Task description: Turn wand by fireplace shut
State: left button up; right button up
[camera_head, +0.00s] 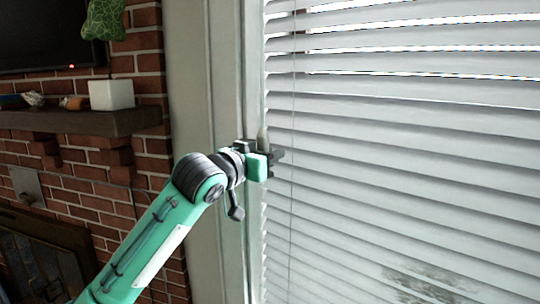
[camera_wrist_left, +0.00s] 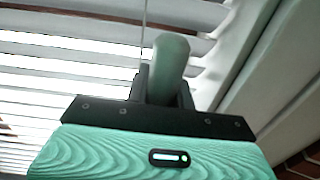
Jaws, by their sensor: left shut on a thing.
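The wand (camera_head: 262,137) is a pale, rounded grip in front of the left edge of the window blind (camera_head: 400,150). In the left wrist view the wand (camera_wrist_left: 171,56) stands between the two dark fingers, and the blind (camera_wrist_left: 70,50) fills the left side behind it. My left gripper (camera_head: 272,160) is shut on the wand. The fingers hide part of it. The blind's slats look mostly tilted closed, with bright gaps between the top slats. My right gripper is not in view.
The window frame (camera_head: 226,80) runs upright just left of the blind. A thin cord (camera_head: 293,200) hangs before the blind.

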pick_arm(q)
jog(key=shift+w+a+n+t+y+b, duration=0.15)
jog(key=shift+n+t+y+b, duration=0.15)
jog(key=shift+n+t+y, duration=0.5)
jog(key=shift+a+n+t+y+b, duration=0.1)
jog(key=shift+n+t+y+b, duration=0.2)
jog(key=shift+n+y, duration=0.9)
jog(key=shift+w+a+n+t+y+b, duration=0.2)
jog(key=shift+n+t+y, duration=0.3)
jog(key=shift+y, duration=1)
jog(key=shift+s, duration=0.15)
jog(key=o, duration=1)
jog(key=shift+s+f+b, duration=0.1)
jog(key=shift+s+b, duration=0.3)
jog(key=shift+s, duration=0.1)
jog(key=b+v, duration=0.4)
jog(key=v, duration=0.9)
jog(key=shift+d, duration=0.1)
jog(key=shift+w+f, duration=0.1)
